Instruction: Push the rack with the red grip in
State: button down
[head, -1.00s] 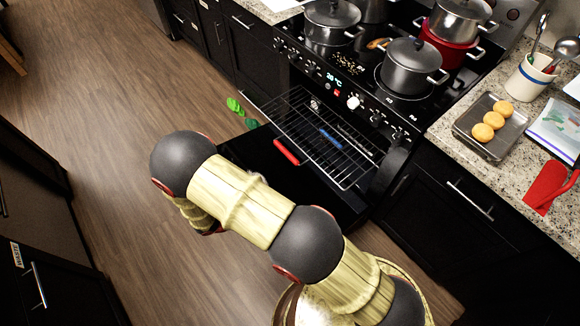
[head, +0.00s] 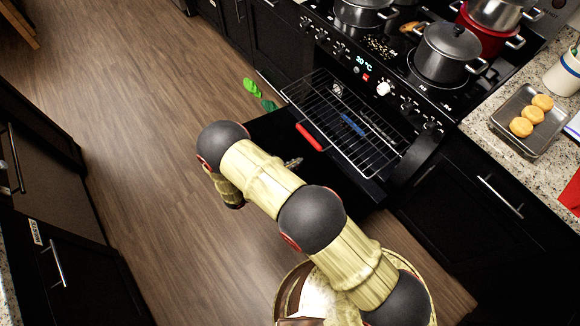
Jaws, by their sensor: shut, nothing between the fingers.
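The oven (head: 401,138) stands with its door (head: 262,140) folded down. A wire rack (head: 318,108) sticks out of it over the door, with a red grip (head: 309,137) on its front edge. A blue grip (head: 352,124) shows farther in; I cannot tell how its rack lies relative to the red-gripped one. My gripper (head: 293,163) is mostly hidden behind my arm. Only a small metallic tip shows, shut and empty, just in front of the red grip and a little below it in the picture, apart from it.
Pots (head: 447,52) stand on the cooktop above the oven. A tray (head: 506,123) with several round buns is on the right counter. Green objects (head: 252,88) lie on the floor left of the door. The wooden floor at left is clear.

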jog(key=b+x, duration=0.2)
jog(key=x, duration=0.6)
jog(key=shift+w+d, duration=0.2)
jog(key=shift+d, duration=0.05)
jog(key=shift+w+d, duration=0.1)
